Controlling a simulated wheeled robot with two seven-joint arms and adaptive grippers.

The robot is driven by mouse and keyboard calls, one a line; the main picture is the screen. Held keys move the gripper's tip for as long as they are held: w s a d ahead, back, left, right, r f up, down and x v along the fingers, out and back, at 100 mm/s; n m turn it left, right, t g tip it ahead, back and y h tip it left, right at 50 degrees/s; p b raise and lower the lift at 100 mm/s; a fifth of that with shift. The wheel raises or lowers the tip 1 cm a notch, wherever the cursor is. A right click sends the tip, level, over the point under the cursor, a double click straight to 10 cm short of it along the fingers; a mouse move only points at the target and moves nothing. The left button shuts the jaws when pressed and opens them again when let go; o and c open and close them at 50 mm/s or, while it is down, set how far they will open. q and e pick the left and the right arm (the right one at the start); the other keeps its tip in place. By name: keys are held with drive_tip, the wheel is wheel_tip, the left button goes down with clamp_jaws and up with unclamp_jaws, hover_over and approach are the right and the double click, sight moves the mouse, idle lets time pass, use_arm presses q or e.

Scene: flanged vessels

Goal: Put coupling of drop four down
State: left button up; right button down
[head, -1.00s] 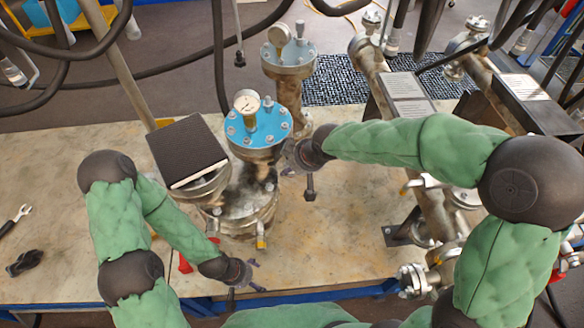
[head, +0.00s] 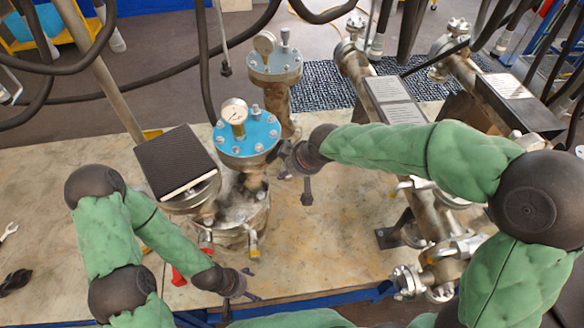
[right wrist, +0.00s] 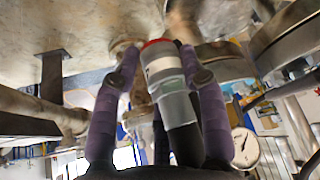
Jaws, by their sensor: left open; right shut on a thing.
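My right gripper (head: 292,165) is beside the blue-topped vessel (head: 248,137), above the table. In the right wrist view my right gripper (right wrist: 165,68) is shut on a coupling (right wrist: 165,72), a grey cylinder with a white label and a red ring at its far end. A dark hose or shaft runs from it between the fingers. The coupling cannot be told clearly in the head view, where the gripper and arm hide much of it. My left gripper (head: 250,286) is open and empty near the table's front edge, below the vessel.
A dark pad (head: 175,162) lies left of the vessel. A pressure gauge (head: 234,112) stands on its lid. A second flanged vessel (head: 274,68) is behind. Pipework (head: 425,215) is at right. Hoses hang overhead; one dark hose end (head: 225,70) is near the vessels. The left table is mostly clear.

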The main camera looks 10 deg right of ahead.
drive_tip(key=w+a+f+n+g+y, duration=0.3)
drive_tip(key=w+f+n+g, duration=0.15)
drive_tip(key=f+n, duration=0.55)
drive_tip(key=d+r+m+t+h, duration=0.2)
drive_tip(key=d+r+m+t, duration=0.1)
drive_tip(key=d+r+m, duration=0.3)
drive_tip(key=d+r+m+t+h, duration=0.2)
drive_tip(key=d+r+m+t, duration=0.15)
drive_tip(key=d+m, duration=0.4)
drive_tip(key=s+f+m+h, duration=0.2)
drive_tip(key=s+f+m, duration=0.1)
drive_tip(key=f, duration=0.6)
drive_tip(key=shift+g, duration=0.4)
idle(0.6)
drive_tip(key=shift+d, duration=0.1)
